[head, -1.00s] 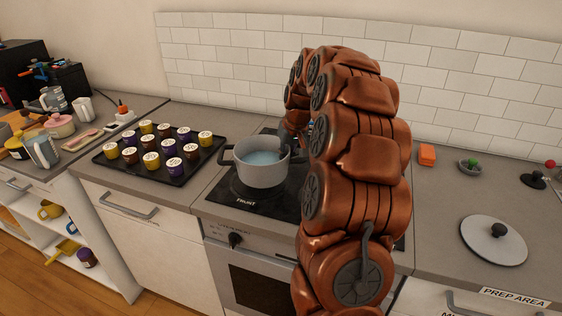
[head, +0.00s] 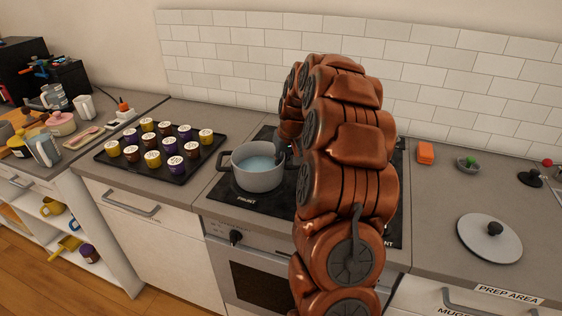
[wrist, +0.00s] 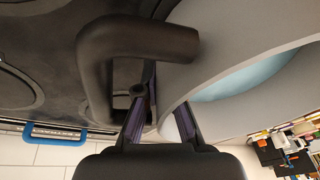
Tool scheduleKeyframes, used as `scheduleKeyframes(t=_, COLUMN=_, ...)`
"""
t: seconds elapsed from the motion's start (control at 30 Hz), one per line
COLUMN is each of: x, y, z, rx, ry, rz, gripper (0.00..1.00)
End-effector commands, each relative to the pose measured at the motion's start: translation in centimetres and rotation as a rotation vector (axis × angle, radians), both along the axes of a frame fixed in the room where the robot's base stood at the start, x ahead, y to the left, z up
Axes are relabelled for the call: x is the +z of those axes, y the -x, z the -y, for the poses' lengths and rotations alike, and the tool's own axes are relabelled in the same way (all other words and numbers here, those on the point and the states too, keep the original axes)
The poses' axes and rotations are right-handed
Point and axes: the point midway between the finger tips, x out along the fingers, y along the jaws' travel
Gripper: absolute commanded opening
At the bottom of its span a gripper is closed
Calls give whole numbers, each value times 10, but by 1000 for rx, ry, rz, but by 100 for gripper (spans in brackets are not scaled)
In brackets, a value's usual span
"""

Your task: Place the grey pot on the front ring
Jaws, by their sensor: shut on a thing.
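The grey pot (head: 258,178), with pale blue liquid inside, sits upright at the front left of the black cooktop (head: 280,206), just behind the FRONT label. I cannot tell whether its base touches the glass. The front ring is hidden, apparently under the pot. My gripper is at the pot's right side, mostly hidden by my arm in the head view. A ring outline (wrist: 20,88) shows on the cooktop at left.
A black tray (head: 175,178) of several lidded jars stands left of the cooktop. On the right counter are a round lid (head: 485,243), an orange block (head: 425,152) and a small bowl with something green (head: 468,163). A tiled wall (head: 230,60) stands behind.

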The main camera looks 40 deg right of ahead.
Motion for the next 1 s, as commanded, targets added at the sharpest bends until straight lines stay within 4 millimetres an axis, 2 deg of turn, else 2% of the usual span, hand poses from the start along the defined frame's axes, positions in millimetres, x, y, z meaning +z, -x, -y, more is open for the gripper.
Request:
scheduleKeyframes(t=0.23, x=-3, y=0, z=0, rx=0, ry=1, rz=2, gripper=0)
scheduleKeyframes(t=0.27, x=-2, y=0, z=0, rx=1, ry=1, rz=1, gripper=9)
scheduleKeyframes(t=0.3, x=-2, y=0, z=0, rx=1, ry=1, rz=1, gripper=13)
scheduleKeyframes(t=0.5, x=-2, y=0, z=0, rx=1, ry=0, rz=0, gripper=31)
scheduleKeyframes(t=0.8, x=-1, y=0, z=0, rx=0, ry=0, rz=0, gripper=31)
scheduleKeyframes(t=1.0, x=15, y=4, z=1, rx=0, ry=2, rz=3, gripper=31)
